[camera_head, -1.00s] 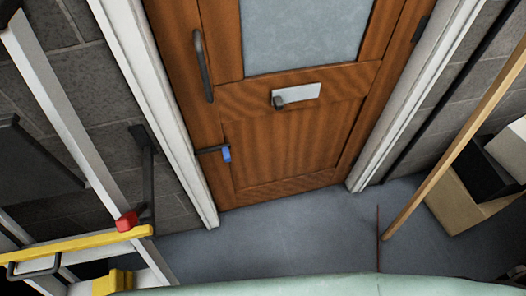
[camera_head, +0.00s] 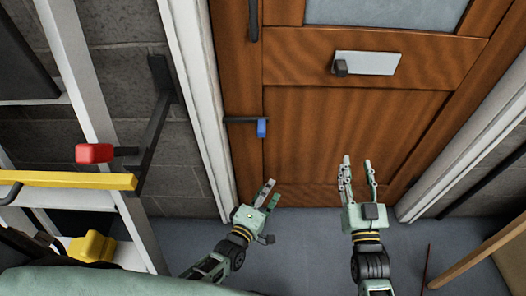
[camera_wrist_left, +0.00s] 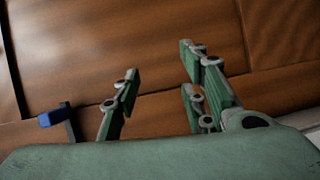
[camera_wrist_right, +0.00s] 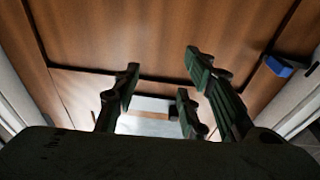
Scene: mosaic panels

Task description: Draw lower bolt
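The lower bolt (camera_head: 241,120) is a dark bar with a blue knob (camera_head: 262,128), low on the left edge of the wooden door (camera_head: 350,130). The blue knob also shows at the left of the left wrist view (camera_wrist_left: 53,118) and at the right of the right wrist view (camera_wrist_right: 279,66). My left gripper (camera_head: 270,191) is open and empty, below the bolt and apart from it. My right gripper (camera_head: 357,164) is open and empty, in front of the lower door panel, right of the bolt. Neither gripper touches the bolt.
A plate with a dark knob (camera_head: 366,63) sits higher on the door. At left stand a white frame, a red-ended lever (camera_head: 95,153), a yellow bar (camera_head: 70,180) and a yellow block (camera_head: 92,246). A wooden pole (camera_head: 480,258) leans at lower right. Grey floor is clear below the door.

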